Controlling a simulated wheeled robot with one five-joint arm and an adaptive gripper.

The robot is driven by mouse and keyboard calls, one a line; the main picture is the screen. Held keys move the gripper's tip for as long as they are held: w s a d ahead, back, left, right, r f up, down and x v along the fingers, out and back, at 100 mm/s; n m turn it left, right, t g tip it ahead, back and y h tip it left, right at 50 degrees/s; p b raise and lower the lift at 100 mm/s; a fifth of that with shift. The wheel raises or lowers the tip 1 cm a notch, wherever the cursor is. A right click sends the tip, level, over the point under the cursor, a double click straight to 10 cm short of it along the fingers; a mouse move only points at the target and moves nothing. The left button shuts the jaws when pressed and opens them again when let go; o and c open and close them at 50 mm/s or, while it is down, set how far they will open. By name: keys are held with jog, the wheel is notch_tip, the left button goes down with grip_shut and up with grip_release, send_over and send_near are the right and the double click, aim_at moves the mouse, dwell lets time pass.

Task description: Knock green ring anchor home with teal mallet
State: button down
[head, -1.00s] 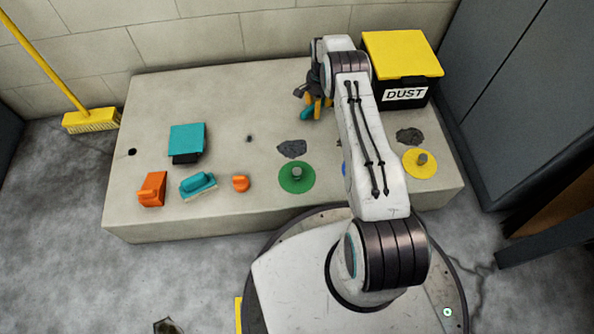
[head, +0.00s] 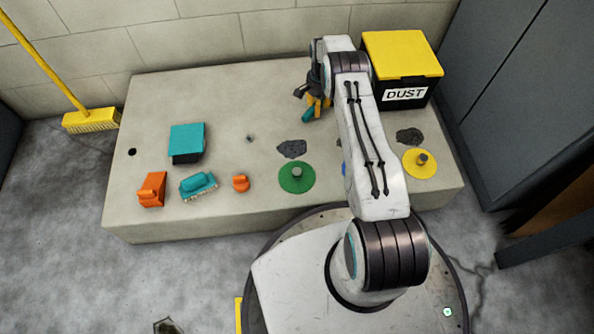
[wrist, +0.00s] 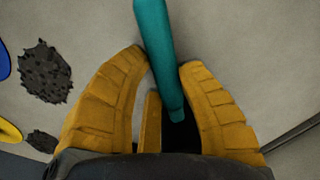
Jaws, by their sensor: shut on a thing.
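The green ring (head: 297,186) lies flat on the front part of the pale slab, with a grey anchor (head: 297,172) standing up from its middle. My gripper (head: 314,108) is well behind the ring, near the back of the slab. It is shut on a teal rod, the teal mallet's handle by its look (head: 307,116). In the wrist view, the handle (wrist: 155,45) runs up between the yellow fingers of my gripper (wrist: 162,65) and out of the top of the picture. The mallet's head cannot be made out in either view.
A yellow ring (head: 419,171) with an anchor lies to the right; my arm mostly hides a blue ring (head: 344,169). A black DUST box (head: 404,92) stands at the back right. A teal block (head: 187,137), teal brush (head: 198,185) and orange pieces (head: 152,189) lie left.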

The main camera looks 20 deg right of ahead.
jog(key=shift+w+r, duration=0.1)
jog(key=shift+r, duration=0.05)
jog(key=shift+r+p, duration=0.65)
jog(key=shift+r, duration=0.5)
jog(key=shift+r, duration=0.15)
jog(key=shift+r+p, duration=0.6)
jog(key=shift+r, duration=0.5)
jog(key=shift+r, duration=0.1)
